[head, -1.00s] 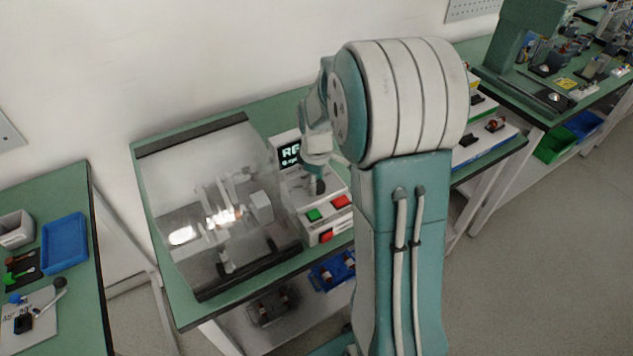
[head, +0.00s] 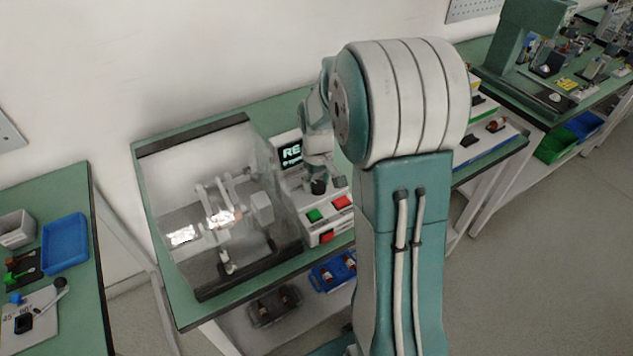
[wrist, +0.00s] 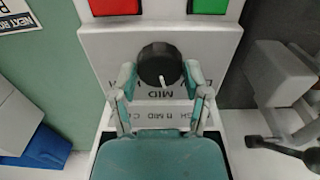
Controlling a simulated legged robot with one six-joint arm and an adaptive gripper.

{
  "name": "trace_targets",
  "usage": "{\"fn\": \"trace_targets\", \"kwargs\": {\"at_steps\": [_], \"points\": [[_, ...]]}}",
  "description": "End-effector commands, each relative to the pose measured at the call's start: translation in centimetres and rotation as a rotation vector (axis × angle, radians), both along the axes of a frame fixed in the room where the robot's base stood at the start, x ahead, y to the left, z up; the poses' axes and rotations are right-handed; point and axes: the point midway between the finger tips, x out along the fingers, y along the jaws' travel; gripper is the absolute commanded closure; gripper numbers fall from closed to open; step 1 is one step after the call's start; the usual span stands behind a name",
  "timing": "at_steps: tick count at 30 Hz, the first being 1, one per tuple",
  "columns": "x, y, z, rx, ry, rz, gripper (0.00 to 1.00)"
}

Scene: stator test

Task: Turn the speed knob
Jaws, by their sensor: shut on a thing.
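The speed knob (wrist: 160,64) is a round black dial with a white pointer line on the white panel of the control box (wrist: 215,40). In the wrist view the pointer is toward the printed "MID" side. My gripper (wrist: 160,80) has one finger on each side of the knob and is shut on it. In the head view my gripper (head: 318,186) is over the control box (head: 318,228), and the knob's details are too small to read. The box's screen (head: 291,153) is lit with partly hidden text.
Green (head: 314,215) and red (head: 341,202) buttons are close beside the gripper. A clear-covered test rig (head: 215,205) stands left of the box. A blue tray (head: 64,243) is on the left table. My arm hides the bench's right part.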

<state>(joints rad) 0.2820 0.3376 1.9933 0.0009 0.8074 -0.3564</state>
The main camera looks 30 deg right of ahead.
Motion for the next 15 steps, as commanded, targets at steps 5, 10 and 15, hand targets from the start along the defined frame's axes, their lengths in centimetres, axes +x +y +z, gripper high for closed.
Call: {"fn": "trace_targets", "kwargs": {"at_steps": [5, 10, 15], "points": [[-0.41, 0.03, -0.31, 0.001, 0.014, -0.113, 0.88], [-0.44, 0.09, -0.32, 0.001, 0.015, -0.185, 0.88], [-0.46, 0.13, -0.32, 0.001, 0.016, -0.224, 0.87]]}}
